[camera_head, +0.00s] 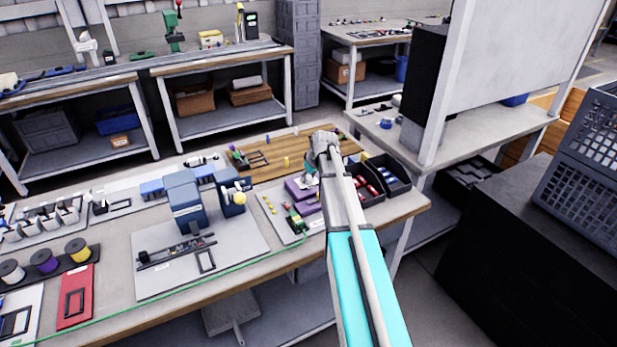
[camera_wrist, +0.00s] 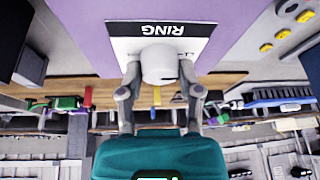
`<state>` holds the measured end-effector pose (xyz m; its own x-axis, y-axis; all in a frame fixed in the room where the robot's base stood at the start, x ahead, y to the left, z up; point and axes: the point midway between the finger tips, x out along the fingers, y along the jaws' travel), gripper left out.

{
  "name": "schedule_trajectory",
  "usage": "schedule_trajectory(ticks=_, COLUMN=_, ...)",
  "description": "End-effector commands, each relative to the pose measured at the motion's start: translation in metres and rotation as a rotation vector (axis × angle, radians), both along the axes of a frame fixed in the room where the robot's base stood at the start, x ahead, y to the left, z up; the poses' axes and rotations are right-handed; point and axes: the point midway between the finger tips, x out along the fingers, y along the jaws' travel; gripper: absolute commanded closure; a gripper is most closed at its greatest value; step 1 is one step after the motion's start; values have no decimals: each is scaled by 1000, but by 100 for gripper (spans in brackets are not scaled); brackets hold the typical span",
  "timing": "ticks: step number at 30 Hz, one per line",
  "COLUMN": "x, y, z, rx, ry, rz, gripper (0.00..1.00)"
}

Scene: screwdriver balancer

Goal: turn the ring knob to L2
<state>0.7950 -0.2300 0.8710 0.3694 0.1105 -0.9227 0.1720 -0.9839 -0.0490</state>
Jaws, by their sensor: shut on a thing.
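In the wrist view the ring knob (camera_wrist: 160,63) is a pale, round knob on a white plate (camera_wrist: 120,45) with a black band reading "RING", upside down. The plate is on a purple surface (camera_wrist: 235,20). My gripper (camera_wrist: 160,70) has one finger on each side of the knob and is shut on it. Small marks beside the knob are partly covered, and I cannot read its setting. In the head view the purple box (camera_head: 297,192) stands on the workbench below my gripper (camera_head: 312,172); the knob itself is hidden there.
Dark bins with small parts (camera_head: 385,178) stand close to the right of my gripper. A blue machine (camera_head: 184,200) on a grey board is to the left. A wooden board (camera_head: 262,163) lies behind. A green cord runs along the bench front.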

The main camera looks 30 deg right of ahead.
Motion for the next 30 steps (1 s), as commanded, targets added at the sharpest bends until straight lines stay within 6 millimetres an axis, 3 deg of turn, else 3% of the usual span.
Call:
schedule_trajectory(ticks=8, x=-1, y=1, z=0, rx=-2, ry=0, rz=-158, gripper=100)
schedule_trajectory(ticks=30, x=-1, y=1, z=0, rx=-3, ry=0, rz=-798, gripper=100)
